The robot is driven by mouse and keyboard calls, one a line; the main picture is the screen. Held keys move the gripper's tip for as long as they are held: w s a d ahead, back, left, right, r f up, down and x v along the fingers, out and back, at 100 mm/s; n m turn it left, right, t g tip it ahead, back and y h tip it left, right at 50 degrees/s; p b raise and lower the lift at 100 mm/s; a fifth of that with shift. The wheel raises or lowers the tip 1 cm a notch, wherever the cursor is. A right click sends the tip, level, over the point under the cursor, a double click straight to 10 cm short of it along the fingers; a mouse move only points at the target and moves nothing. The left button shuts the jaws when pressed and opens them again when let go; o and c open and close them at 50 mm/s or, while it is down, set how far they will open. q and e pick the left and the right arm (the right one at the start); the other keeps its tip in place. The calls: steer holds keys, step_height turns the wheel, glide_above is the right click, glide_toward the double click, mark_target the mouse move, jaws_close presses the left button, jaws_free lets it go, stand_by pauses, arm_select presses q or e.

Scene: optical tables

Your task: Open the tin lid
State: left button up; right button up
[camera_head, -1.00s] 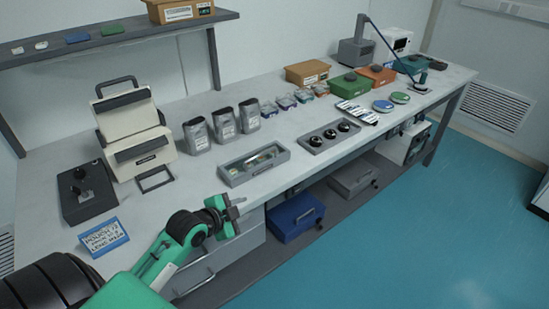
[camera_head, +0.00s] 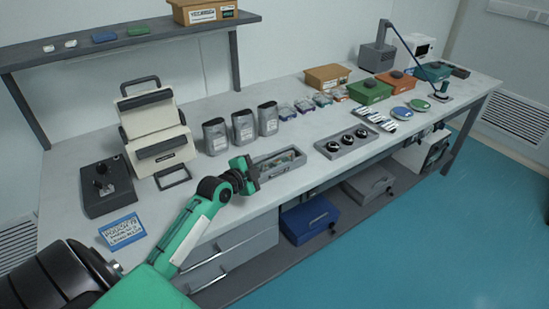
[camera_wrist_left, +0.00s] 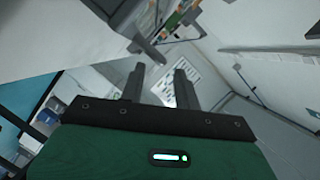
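I cannot tell for sure which thing is the tin. A flat round blue container (camera_head: 402,113) and a flat round green one (camera_head: 419,105) lie on the bench toward the right. My left gripper (camera_head: 251,174) is over the bench's front part, by the left end of a small grey tray, and hides part of it. It is far to the left of the round containers. In the left wrist view its two fingers (camera_wrist_left: 160,86) stand apart with nothing between them. My right gripper is not in view.
The grey tray (camera_head: 292,163) holds small items. Another tray (camera_head: 330,153) has three black round knobs. Orange, green and teal boxes line the back.

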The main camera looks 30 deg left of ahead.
mark_target(271, 161)
arm_select(q)
steer(key=shift+p+x, duration=0.4)
steer(key=shift+x, duration=2.75)
steer(key=shift+c, duration=0.2)
jaws_close()
